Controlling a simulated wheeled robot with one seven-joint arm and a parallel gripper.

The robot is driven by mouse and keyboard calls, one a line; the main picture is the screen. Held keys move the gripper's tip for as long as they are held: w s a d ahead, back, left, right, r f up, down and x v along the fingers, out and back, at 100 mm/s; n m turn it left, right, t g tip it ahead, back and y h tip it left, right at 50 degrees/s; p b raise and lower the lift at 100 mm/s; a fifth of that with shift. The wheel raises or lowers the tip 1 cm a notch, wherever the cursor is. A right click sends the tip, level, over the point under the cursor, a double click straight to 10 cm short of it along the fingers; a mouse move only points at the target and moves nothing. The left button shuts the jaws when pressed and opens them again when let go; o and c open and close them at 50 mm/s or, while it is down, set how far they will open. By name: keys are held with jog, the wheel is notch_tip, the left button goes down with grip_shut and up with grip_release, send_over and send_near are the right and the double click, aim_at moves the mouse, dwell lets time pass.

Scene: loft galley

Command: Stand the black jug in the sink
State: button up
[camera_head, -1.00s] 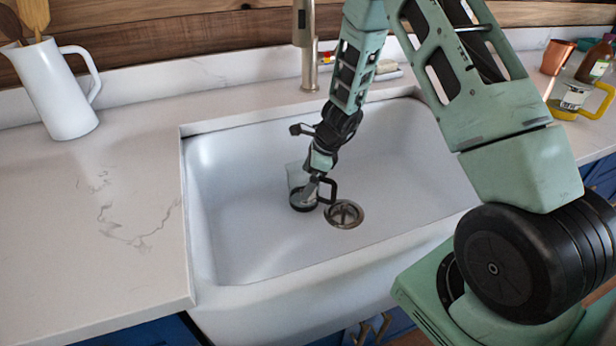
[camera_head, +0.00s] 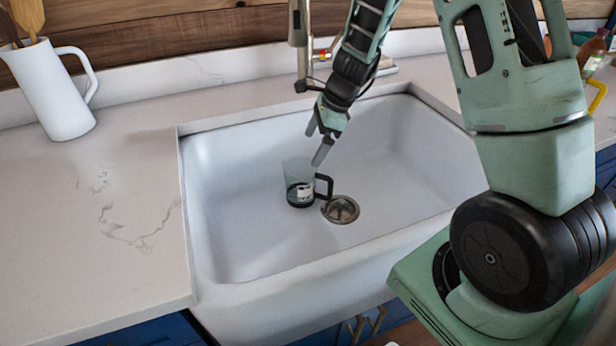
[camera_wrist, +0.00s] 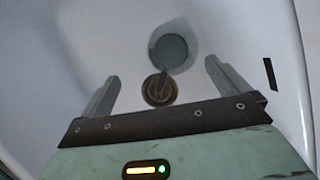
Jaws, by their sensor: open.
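The black jug (camera_head: 299,186) stands upright on the sink floor, left of the drain. It has see-through walls, a dark base and a black handle pointing right toward the drain. The white sink (camera_head: 230,235) is otherwise empty. My gripper (camera_head: 317,140) is open and empty, above and slightly right of the jug, apart from it. In the wrist view the jug (camera_wrist: 173,48) shows from above as a round rim, beyond the open fingers (camera_wrist: 162,75). Its handle is hard to make out there.
The metal drain (camera_head: 341,209) lies beside the jug. The tap (camera_head: 302,45) rises behind the sink. A white pitcher with wooden utensils (camera_head: 55,95) stands on the left counter (camera_head: 110,220), whose front is clear. Bottles and a yellow-handled item (camera_head: 598,95) are at the far right.

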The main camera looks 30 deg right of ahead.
jog(key=s+a+r+n+g, duration=0.1)
jog(key=s+a+r+n, duration=0.3)
jog(key=s+a+n, duration=0.4)
jog(key=s+a+r+n+g, duration=0.2)
jog(key=s+a+r+n, duration=0.15)
jog(key=a+n, duration=0.45)
jog(key=s+a+r+n+h, duration=0.1)
jog(key=s+a+n, duration=0.2)
jog(key=s+n, duration=0.4)
jog(key=s+a+r+n+h, duration=0.2)
jog(key=s+a+n, duration=0.1)
jog(key=s+n, duration=0.4)
jog(key=s, duration=0.2)
jog(key=shift+s+a+r+n+t, duration=0.25)
jog(key=shift+s+a+n+t, duration=0.05)
jog(key=shift+s+a+n, duration=0.1)
